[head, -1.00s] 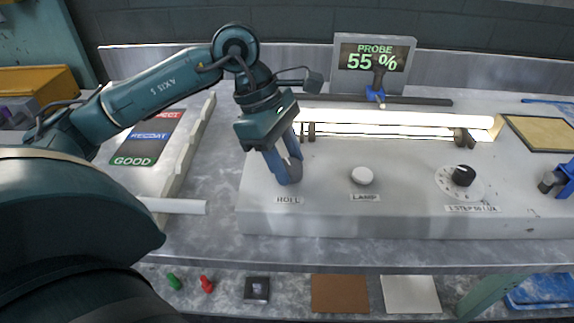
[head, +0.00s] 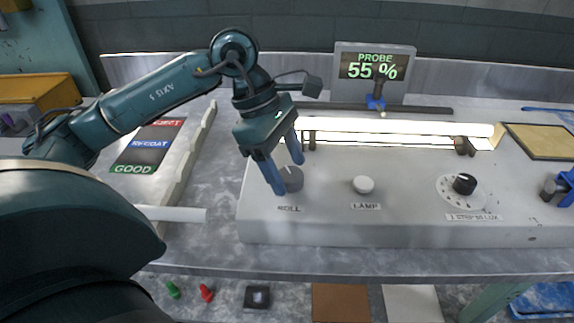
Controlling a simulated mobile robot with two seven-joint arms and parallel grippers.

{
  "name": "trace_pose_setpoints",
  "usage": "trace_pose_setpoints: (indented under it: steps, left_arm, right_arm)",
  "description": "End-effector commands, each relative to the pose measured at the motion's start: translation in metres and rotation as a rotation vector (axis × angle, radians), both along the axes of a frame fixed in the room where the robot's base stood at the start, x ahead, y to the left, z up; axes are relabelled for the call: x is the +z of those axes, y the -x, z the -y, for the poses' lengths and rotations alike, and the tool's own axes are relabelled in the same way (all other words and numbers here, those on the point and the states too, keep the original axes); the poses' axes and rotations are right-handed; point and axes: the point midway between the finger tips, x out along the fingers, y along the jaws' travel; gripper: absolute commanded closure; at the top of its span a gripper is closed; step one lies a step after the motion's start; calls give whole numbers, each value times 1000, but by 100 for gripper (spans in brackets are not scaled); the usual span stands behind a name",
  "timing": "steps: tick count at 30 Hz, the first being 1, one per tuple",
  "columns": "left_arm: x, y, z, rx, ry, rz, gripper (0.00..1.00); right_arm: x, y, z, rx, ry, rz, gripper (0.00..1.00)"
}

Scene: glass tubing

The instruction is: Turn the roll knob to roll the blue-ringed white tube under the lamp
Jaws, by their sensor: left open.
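The roll knob (head: 292,179) is a grey cylinder above the ROLL label on the grey console. My left gripper (head: 287,177) is open, its two blue fingers on either side of the knob, one at its front left and one behind it. I cannot tell whether they touch it. A long white tube (head: 400,126) lies on dark roller supports in bright light at the back of the console. I cannot make out a blue ring on it. The probe display (head: 375,67) reads 55 %, with a blue probe clip (head: 376,103) below it. My right gripper is not in view.
The white lamp knob (head: 363,185) and a black dial (head: 464,183) sit to the right on the console (head: 400,232). A sorting tray (head: 132,169) with red, blue and green labels lies at left. A white rod (head: 185,214) protrudes near my arm. A tan mat (head: 543,141) lies at right.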

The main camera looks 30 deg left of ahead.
Motion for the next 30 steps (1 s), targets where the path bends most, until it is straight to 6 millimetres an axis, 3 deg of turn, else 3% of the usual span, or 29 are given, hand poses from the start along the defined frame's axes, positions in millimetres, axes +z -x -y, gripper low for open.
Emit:
trace_pose_setpoints:
  steps: [16,21,30]
  left_arm:
    - [101,7,-41,2,0,5,37]
    - [114,8,-46,1,0,2,37]
    - [115,9,-47,0,-1,1,37]
  right_arm:
    - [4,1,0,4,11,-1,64]
    - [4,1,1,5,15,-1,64]
    - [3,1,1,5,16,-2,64]
